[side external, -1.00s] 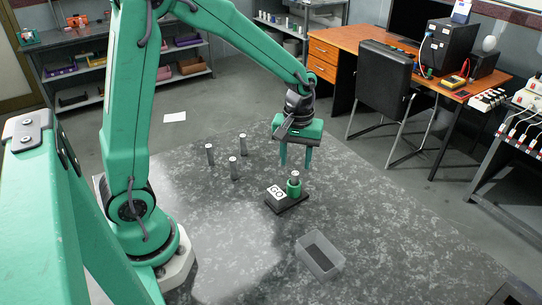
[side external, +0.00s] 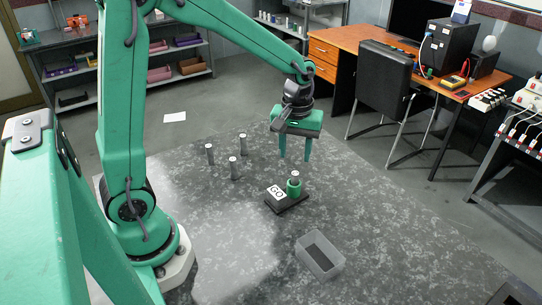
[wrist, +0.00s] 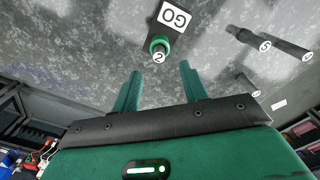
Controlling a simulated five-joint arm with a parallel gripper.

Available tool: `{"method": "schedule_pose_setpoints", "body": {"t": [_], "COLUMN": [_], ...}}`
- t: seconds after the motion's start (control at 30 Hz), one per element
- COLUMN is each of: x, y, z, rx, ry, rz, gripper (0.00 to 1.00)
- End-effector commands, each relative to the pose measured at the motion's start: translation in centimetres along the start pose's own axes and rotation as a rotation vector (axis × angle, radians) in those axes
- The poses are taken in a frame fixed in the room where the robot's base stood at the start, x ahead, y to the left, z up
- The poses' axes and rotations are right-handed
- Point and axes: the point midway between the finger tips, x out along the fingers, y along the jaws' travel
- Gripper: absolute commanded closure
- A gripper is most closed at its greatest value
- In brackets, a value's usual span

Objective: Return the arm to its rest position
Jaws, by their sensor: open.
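My gripper (side external: 294,160) is open and empty, fingers pointing down, above a green holder (side external: 293,189) on a dark base (side external: 289,204). A grey cylinder with a pale top (side external: 295,176) stands upright in the holder, below the fingertips and apart from them. In the wrist view, my gripper (wrist: 160,71) shows two separated green fingers. The cylinder's top (wrist: 158,57), marked 2, sits inside the green ring beyond them. A white GO label (side external: 276,192) lies on the base.
Three more cylinders (side external: 210,154) (side external: 234,169) (side external: 243,144) stand upright on the grey mottled table (side external: 390,235), left of the holder. A translucent bin (side external: 320,255) stands at the front. A chair (side external: 386,82) and a desk (side external: 340,45) are beyond the table.

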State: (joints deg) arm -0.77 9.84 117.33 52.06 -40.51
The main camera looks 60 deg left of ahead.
Motion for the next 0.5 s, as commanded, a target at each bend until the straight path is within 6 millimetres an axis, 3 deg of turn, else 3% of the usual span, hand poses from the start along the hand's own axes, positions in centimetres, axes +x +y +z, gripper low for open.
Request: {"method": "schedule_pose_setpoints", "body": {"t": [0.5], "x": [-6.5], "y": [-3.0], "z": [3.8], "rx": [0.245], "ry": [0.141], "rz": [0.094], "gripper": [0.56]}}
